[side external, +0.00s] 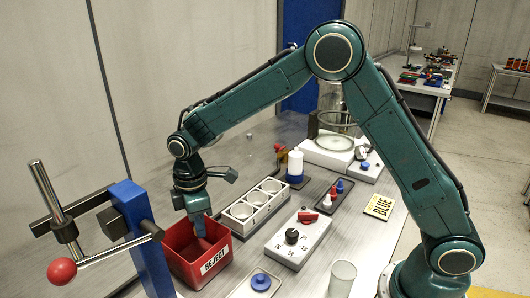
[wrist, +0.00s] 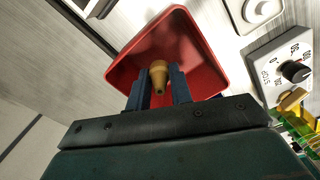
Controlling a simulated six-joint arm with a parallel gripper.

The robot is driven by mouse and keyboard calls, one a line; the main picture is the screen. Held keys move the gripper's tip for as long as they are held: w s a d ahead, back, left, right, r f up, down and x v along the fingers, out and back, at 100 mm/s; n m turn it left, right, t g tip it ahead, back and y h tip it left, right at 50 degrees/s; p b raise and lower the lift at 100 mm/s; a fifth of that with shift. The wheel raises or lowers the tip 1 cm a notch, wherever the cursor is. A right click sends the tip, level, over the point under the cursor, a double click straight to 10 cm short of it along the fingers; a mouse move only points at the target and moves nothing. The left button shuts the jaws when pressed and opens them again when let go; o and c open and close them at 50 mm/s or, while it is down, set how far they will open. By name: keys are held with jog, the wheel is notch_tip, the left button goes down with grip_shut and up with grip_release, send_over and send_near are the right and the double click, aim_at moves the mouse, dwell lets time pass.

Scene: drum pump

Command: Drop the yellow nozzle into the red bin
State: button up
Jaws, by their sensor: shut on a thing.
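The red bin (side external: 213,268), with a REJECT label on its front, stands on the table at the lower left in the side view. It also fills the upper middle of the wrist view (wrist: 205,50). My gripper (side external: 200,228) points down over the bin, its fingertips at about the opening. In the wrist view the yellow nozzle (wrist: 159,74) sits between the two dark fingers of my gripper (wrist: 160,88), which is shut on it, with the red bin behind. The nozzle is hidden in the side view.
A blue press column (side external: 138,230) with a red-knobbed lever (side external: 62,271) stands close left of the bin. A white rack with round holes (side external: 254,206) and a dial box (side external: 297,240) lie to the right. A clear cup (side external: 342,277) stands near the front.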

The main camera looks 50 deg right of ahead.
jog(key=o, duration=1)
jog(key=shift+r, duration=0.1)
notch_tip(320, 180, up, 14)
jog(key=shift+f, duration=0.15)
dwell(0.5)
